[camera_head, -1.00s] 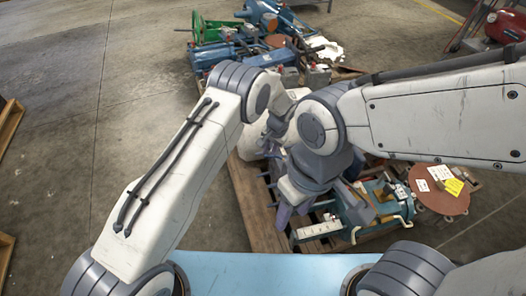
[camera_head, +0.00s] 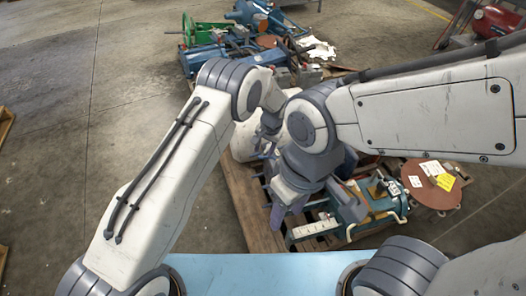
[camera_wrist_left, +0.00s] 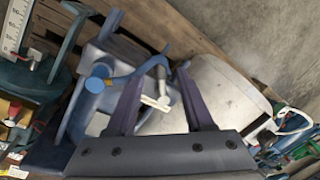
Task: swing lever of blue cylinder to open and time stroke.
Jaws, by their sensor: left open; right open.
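My left gripper (camera_head: 264,146) is small and partly hidden in the head view, above the wooden pallet (camera_head: 238,190). In the left wrist view its two purple fingers (camera_wrist_left: 158,78) are apart. A thin grey rod with a pale crosspiece (camera_wrist_left: 155,101) shows between them; I cannot tell whether they touch it. A curved blue lever-like bar (camera_wrist_left: 125,76) runs from a round blue knob (camera_wrist_left: 95,85) toward that rod, over a blue-grey body. I cannot tell for sure which part is the blue cylinder. My right gripper (camera_head: 287,207) is open, pointing down beside a teal machine (camera_head: 350,207).
A pale rounded tank-like object (camera_wrist_left: 215,95) lies right of the fingers in the wrist view. A white scale (camera_wrist_left: 16,24) stands at the left. A brown disc with labels (camera_head: 430,190) is at right in the head view. Blue machinery (camera_head: 205,57) stands behind.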

